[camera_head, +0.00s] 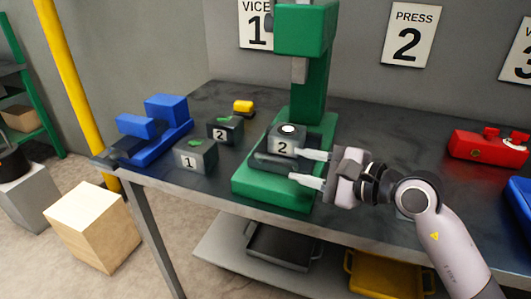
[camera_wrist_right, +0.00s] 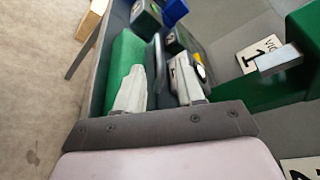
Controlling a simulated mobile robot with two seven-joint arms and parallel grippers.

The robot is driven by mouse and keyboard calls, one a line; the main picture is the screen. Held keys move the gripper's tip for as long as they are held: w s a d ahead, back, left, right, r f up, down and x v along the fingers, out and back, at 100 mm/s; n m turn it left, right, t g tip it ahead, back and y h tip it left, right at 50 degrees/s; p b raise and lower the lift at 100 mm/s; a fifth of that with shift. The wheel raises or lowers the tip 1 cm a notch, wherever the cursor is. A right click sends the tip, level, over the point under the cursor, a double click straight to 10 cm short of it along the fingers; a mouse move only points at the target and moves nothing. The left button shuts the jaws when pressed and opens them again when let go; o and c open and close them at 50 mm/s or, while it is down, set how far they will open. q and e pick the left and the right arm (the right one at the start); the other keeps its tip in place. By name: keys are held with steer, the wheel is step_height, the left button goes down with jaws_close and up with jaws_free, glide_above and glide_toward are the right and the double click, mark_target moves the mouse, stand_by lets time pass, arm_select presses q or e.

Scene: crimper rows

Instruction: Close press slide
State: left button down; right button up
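The green press (camera_head: 310,95) stands on the workbench, its head raised above its base. A dark slide (camera_head: 272,162) sits on the green base, with a grey block marked 2 (camera_head: 283,148) on top. My left gripper is not in view.
Grey blocks marked 1 (camera_head: 196,158) and 2 (camera_head: 225,130) stand left of the press, near a blue vice (camera_head: 160,125) and a small yellow object (camera_head: 243,107). A red vice (camera_head: 488,147) stands right. The bench between press and red vice is mostly clear.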

mark_target(284, 160)
steer(key=shift+p+x, duration=0.5)
steer(key=shift+x, duration=3)
